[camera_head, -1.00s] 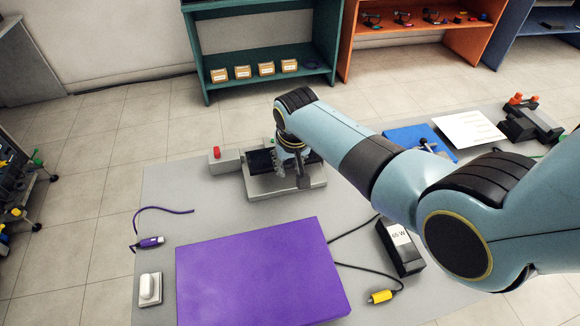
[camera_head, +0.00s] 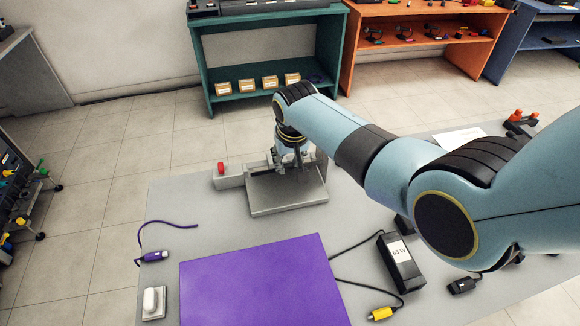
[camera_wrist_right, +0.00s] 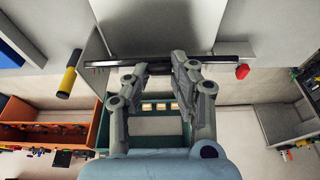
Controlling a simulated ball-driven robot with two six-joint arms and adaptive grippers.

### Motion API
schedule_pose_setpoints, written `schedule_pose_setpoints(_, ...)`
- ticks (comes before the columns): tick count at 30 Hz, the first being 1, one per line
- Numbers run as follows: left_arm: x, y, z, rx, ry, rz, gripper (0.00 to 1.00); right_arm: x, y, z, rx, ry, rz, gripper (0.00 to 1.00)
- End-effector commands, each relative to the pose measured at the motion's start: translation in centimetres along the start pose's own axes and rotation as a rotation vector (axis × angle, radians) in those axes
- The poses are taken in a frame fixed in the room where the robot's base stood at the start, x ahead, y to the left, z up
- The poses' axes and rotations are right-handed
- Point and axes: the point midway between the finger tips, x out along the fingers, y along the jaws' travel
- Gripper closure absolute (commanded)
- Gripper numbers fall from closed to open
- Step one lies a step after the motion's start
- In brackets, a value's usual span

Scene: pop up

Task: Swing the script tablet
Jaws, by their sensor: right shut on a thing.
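The script tablet (camera_wrist_right: 232,62) shows in the right wrist view as a thin dark plate seen nearly edge-on. My right gripper (camera_wrist_right: 160,68) is shut on its edge. In the head view my right gripper (camera_head: 289,165) is at the back edge of a grey stand (camera_head: 287,195), whose flat top is bare. There the tablet is mostly hidden behind the gripper and looks raised from the stand; its exact angle is unclear. A red knob (camera_head: 221,168) sits on the stand's left arm, and also shows in the wrist view (camera_wrist_right: 242,71). My left gripper is not in view.
A purple slab (camera_head: 262,285) lies in front on the grey table (camera_head: 200,205). A black power brick (camera_head: 400,263), a yellow-tipped cable (camera_head: 380,314), a purple cable (camera_head: 155,256) and a white block (camera_head: 152,300) lie around it. My right arm covers the table's right side.

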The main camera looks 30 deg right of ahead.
Motion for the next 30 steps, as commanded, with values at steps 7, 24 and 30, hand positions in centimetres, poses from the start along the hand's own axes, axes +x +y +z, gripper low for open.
schedule_pose_setpoints(7,-0.3,0.0,0.0,0.000,0.000,0.000,0.60,-1.1,0.0,-2.0,0.000,0.009,0.000,0.97)
schedule_pose_setpoints(24,-0.1,0.0,0.0,0.000,0.000,0.000,0.60,-1.4,0.0,-3.5,0.000,0.010,-0.001,0.97)
schedule_pose_setpoints(30,0.2,0.0,0.1,0.000,0.000,0.000,0.60,-1.8,0.0,-5.0,0.000,0.009,-0.001,0.97)
